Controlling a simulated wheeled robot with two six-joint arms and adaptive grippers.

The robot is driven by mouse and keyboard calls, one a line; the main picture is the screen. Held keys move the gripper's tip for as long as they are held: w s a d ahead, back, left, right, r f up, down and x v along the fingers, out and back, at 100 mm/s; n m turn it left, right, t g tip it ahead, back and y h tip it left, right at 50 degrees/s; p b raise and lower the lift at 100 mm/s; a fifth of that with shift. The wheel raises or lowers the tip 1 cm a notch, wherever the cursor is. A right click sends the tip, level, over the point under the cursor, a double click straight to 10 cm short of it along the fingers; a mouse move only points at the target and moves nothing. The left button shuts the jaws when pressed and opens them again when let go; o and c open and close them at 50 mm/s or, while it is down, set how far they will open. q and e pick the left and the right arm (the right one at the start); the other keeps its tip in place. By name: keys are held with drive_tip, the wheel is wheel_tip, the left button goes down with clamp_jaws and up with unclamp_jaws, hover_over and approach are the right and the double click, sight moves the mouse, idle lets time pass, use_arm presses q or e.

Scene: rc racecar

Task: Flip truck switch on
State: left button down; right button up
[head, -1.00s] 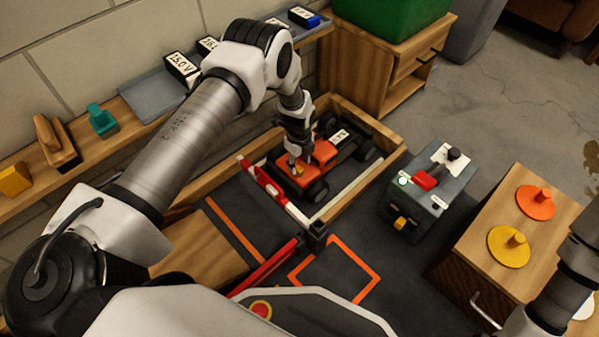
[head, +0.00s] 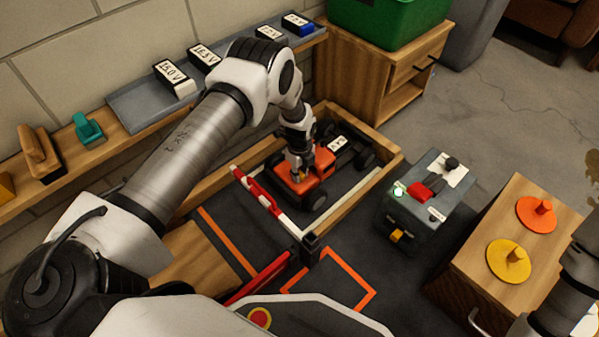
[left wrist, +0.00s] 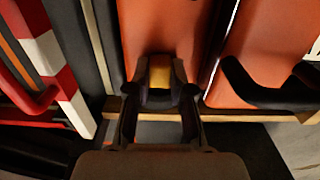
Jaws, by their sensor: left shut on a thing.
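The orange truck (head: 319,161) stands inside the wooden-framed pen, with black wheels and a white label toward its rear. My left gripper (head: 297,174) reaches down onto the truck's orange body. In the left wrist view the truck's orange panels (left wrist: 160,25) fill the top. A small yellow piece, seemingly the truck switch (left wrist: 160,72), sits between my left gripper's dark fingertips (left wrist: 160,97), which are closed on it. The switch's lower part is hidden by the fingers. My right gripper is out of view; only part of my right arm shows at the right edge.
A red-and-white barrier (head: 262,199) lies along the pen's near side. A grey box with a red switch and green light (head: 428,203) stands to the right. A wooden cabinet (head: 533,222) holds orange and yellow discs. A wall shelf (head: 59,163) carries labelled batteries.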

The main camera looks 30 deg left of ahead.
use_arm(q)
drive_tip(key=shift+s, duration=0.15)
drive_tip(key=c, duration=1)
unclamp_jaws()
wheel_tip(320, 180, up, 12)
